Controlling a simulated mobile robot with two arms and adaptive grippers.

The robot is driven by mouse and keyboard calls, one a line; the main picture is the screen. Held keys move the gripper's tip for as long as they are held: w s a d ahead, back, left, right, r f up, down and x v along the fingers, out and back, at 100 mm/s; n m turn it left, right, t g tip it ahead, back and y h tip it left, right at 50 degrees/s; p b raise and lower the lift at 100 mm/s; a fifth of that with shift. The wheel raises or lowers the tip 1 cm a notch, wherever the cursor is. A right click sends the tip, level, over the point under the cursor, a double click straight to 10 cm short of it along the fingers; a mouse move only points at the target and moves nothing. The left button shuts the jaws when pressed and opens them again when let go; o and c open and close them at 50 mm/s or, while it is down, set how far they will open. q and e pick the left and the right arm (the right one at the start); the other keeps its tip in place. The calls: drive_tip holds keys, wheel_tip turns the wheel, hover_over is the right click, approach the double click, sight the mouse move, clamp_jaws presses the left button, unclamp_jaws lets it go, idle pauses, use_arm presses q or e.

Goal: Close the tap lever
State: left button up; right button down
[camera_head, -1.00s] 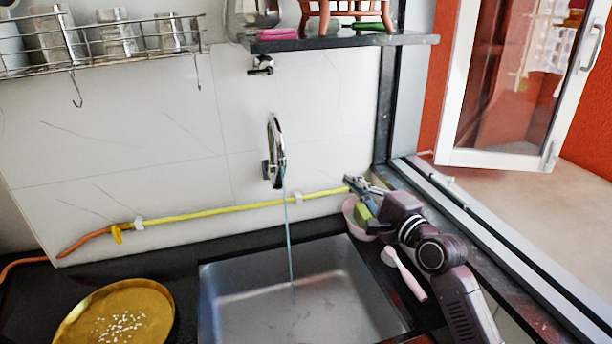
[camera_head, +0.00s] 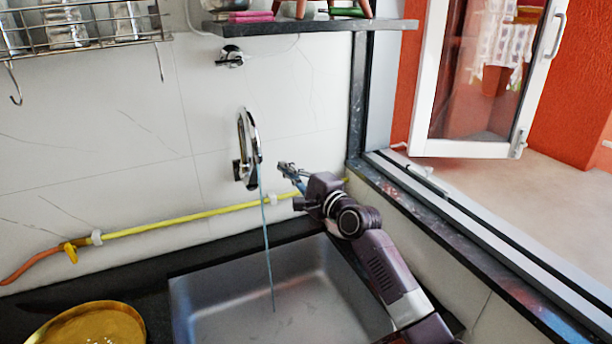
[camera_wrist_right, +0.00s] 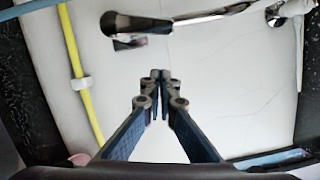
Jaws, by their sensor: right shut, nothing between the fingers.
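The chrome tap (camera_head: 248,150) is on the tiled wall above the sink, with a curved spout. A thin stream of water (camera_head: 266,235) runs from it into the sink. Which part of the tap is its lever I cannot clearly tell. My right gripper (camera_head: 284,166) is shut and empty, just to the right of the tap and apart from it. In the right wrist view the tap (camera_wrist_right: 190,22) lies across the top, beyond the shut fingertips (camera_wrist_right: 160,75). My left gripper is not in view.
The steel sink (camera_head: 215,290) is below. A yellow hose (camera_head: 170,219) runs along the wall behind the gripper. A golden plate (camera_head: 60,325) is at bottom left. A second wall fitting (camera_head: 230,58) is under a dark shelf (camera_head: 310,27). The window sill (camera_head: 440,218) is at right.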

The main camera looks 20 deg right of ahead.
sight(253, 174)
use_arm(q)
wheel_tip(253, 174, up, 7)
drive_tip(key=p, duration=0.7)
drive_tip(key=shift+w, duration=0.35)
use_arm(e)
drive_tip(key=a+n, duration=0.1)
drive_tip(key=a+r+n, duration=0.1)
drive_tip(key=a, duration=0.1)
drive_tip(key=a+r+n, duration=0.1)
drive_tip(key=a, duration=0.1)
drive_tip(key=shift+w+a+g, duration=0.1)
drive_tip(key=shift+a+g, duration=0.15)
drive_tip(key=shift+g, duration=0.15)
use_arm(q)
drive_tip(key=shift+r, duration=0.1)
